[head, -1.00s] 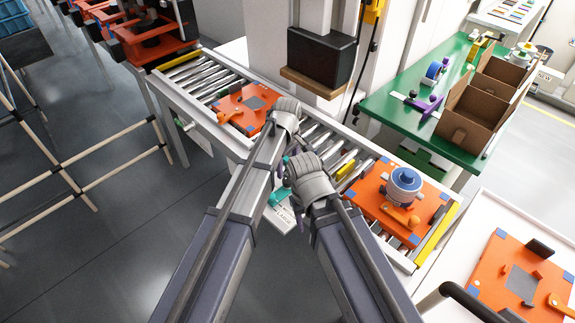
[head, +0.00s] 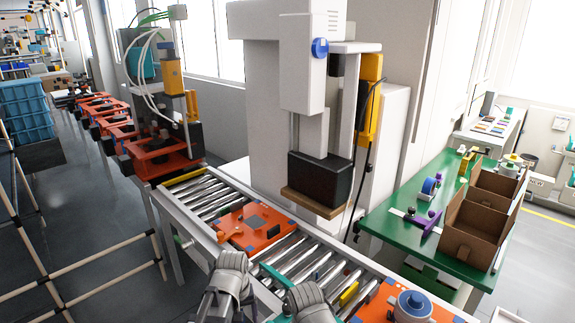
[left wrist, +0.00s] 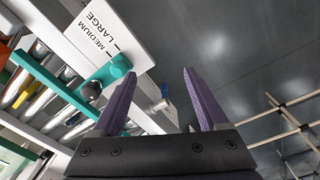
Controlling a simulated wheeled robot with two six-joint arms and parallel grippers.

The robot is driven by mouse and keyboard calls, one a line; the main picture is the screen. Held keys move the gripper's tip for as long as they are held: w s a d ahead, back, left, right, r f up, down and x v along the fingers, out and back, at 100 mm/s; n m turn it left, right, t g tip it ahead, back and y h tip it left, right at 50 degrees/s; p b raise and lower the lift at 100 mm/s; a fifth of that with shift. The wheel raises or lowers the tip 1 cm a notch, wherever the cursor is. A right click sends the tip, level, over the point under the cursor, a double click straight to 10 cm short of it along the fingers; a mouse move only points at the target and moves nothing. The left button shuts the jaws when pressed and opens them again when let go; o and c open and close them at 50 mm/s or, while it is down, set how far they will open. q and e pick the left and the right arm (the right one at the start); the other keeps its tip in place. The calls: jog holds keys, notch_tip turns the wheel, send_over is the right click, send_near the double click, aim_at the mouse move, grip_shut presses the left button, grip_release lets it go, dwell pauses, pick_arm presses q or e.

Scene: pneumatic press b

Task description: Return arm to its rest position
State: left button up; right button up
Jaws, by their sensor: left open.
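My left arm's wrist (head: 228,285) shows at the bottom of the head view, in front of the roller conveyor (head: 325,262). Its fingers are hidden there. In the left wrist view my left gripper (left wrist: 157,88) is open, its two purple fingers spread with nothing between them. A teal bracket with a dark knob (left wrist: 92,90) and a white size label (left wrist: 100,35) lie left of the fingers, and grey floor lies beyond. My right arm's wrist (head: 310,300) is beside the left one, at the conveyor's near edge. Its fingers are hidden.
A green table (head: 395,226) with cardboard boxes (head: 475,228) stands right.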

pick_arm(q)
jog(key=s+a+m, duration=0.3)
jog(key=s+a, duration=0.1)
jog(key=s, duration=0.1)
jog(key=s+d+r+m+p, duration=0.1)
jog(key=s+d+m, duration=0.1)
jog(key=d, duration=0.3)
jog(key=s+d+r+m+y+p, duration=0.1)
jog(key=s+d+r+m+p, duration=0.1)
jog(key=s+d, duration=0.2)
jog(key=shift+d+r+g, duration=0.25)
jog(key=shift+d+g, duration=0.15)
jog(key=shift+d, duration=0.4)
pick_arm(e)
notch_tip(320, 180, up, 3)
jog(key=shift+r, duration=0.2)
pick_arm(q)
jog(key=shift+s, duration=0.1)
dwell(0.8)
